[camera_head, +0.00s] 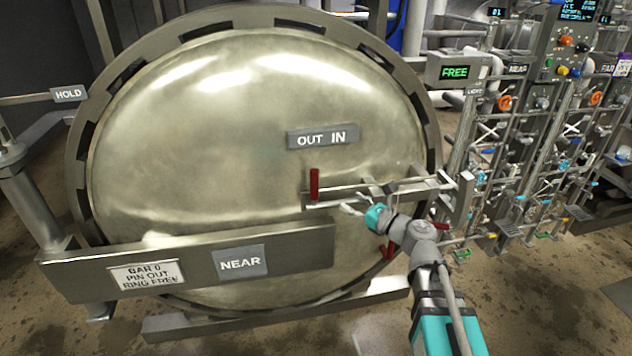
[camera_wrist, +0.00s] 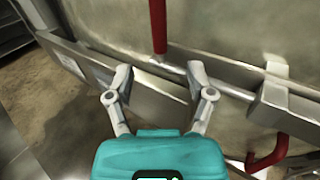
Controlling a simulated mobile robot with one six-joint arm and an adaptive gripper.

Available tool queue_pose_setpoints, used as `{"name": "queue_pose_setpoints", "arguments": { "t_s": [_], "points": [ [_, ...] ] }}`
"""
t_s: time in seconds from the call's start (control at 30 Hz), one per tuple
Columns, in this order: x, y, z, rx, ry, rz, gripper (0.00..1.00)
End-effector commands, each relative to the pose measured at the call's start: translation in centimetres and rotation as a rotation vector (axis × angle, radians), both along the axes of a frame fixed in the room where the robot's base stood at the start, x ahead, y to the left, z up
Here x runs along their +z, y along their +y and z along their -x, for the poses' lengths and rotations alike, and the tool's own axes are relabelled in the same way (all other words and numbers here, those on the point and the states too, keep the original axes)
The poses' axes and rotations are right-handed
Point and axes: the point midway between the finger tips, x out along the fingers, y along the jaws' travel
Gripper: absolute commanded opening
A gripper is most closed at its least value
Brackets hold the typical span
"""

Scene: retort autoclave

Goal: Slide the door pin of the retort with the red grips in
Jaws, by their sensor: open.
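The retort door (camera_head: 230,130) is a large round metal door with a NEAR label (camera_head: 240,262). The door pin's upright red grip (camera_head: 314,185) stands near the left end of a horizontal bar assembly (camera_head: 400,186), below the OUT IN plate (camera_head: 322,137). My gripper (camera_head: 352,206) is in front of the door, just right of and below that grip. In the wrist view the red grip (camera_wrist: 158,25) rises beyond the two spread fingers (camera_wrist: 157,78), roughly centred between them. The fingers are open and empty. Whether they touch the bar I cannot tell.
A lower red handle (camera_head: 388,250) hangs by my wrist; a red bent handle also shows in the wrist view (camera_wrist: 270,150). A thick door arm (camera_head: 190,255) crosses at left, its sign reading pin out, ring free. Valve panels (camera_head: 540,130) and a FREE display (camera_head: 455,72) are at right.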

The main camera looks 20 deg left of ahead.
Motion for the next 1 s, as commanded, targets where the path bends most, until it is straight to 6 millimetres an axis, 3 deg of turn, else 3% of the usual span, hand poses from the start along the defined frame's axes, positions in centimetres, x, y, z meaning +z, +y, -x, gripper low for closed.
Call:
{"name": "queue_pose_setpoints", "arguments": {
  "t_s": [0.47,1.0],
  "points": [
    [0.0,0.8,-0.4,0.002,-0.003,0.003,0.69],
    [0.0,7.3,-3.5,0.003,-0.004,0.004,0.69]
  ]
}}
